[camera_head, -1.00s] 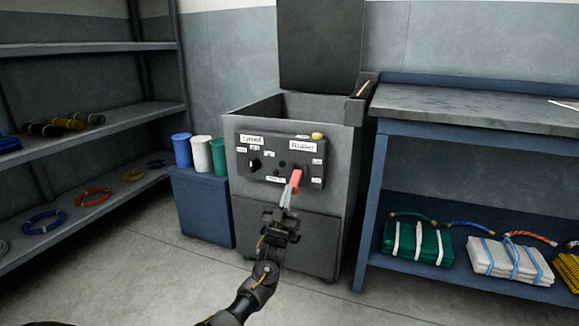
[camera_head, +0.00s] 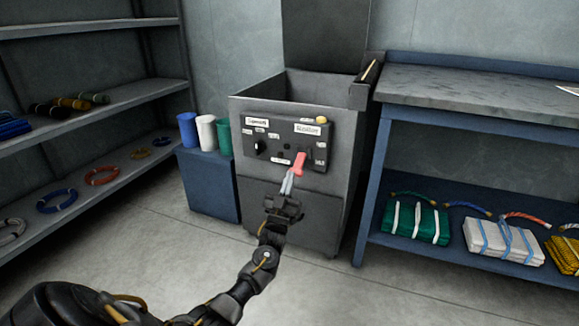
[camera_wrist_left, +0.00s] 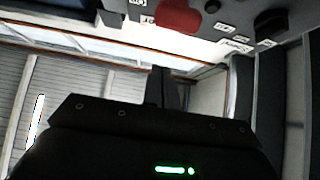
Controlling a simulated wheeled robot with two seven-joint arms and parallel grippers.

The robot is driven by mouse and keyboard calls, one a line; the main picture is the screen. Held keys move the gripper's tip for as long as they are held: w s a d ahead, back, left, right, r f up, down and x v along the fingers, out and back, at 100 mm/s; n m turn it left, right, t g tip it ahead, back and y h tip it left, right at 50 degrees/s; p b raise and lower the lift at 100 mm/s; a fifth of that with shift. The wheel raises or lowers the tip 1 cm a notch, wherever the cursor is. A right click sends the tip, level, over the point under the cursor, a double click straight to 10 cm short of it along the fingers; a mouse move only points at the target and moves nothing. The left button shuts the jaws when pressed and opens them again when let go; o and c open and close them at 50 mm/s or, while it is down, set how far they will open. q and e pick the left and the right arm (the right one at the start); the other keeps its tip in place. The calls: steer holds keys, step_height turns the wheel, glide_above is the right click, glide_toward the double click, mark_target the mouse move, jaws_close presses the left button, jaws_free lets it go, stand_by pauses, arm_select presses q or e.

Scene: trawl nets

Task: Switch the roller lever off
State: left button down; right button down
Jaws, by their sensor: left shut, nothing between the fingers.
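The roller lever (camera_head: 299,163) has a red handle and sticks out of the dark control panel (camera_head: 318,148), right of its middle and below a white label that seems to read "Roller". My left gripper (camera_head: 287,184) is just below the red handle, with its grey fingers pointing up at it. The fingers are shut and empty. In the left wrist view the red handle (camera_wrist_left: 180,17) shows at the top edge, beyond the dark fingers (camera_wrist_left: 165,88), and a gap seems to lie between them. Whether the fingertips touch the lever is unclear. My right gripper is out of view.
A black knob (camera_head: 260,146) and a yellow button (camera_head: 321,120) are on the same panel. A blue box (camera_head: 208,185) with cups stands left of the grey machine (camera_head: 300,215). A blue workbench (camera_head: 470,110) stands right, shelves (camera_head: 90,100) left. Floor in front is clear.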

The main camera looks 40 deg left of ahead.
arm_select(q)
steer(key=a+v, duration=0.1)
steer(key=v, duration=0.6)
steer(key=shift+d+f+p, duration=0.2)
steer(key=shift+f+p, duration=0.05)
steer(key=shift+p, duration=0.05)
steer(key=shift+w, duration=0.15)
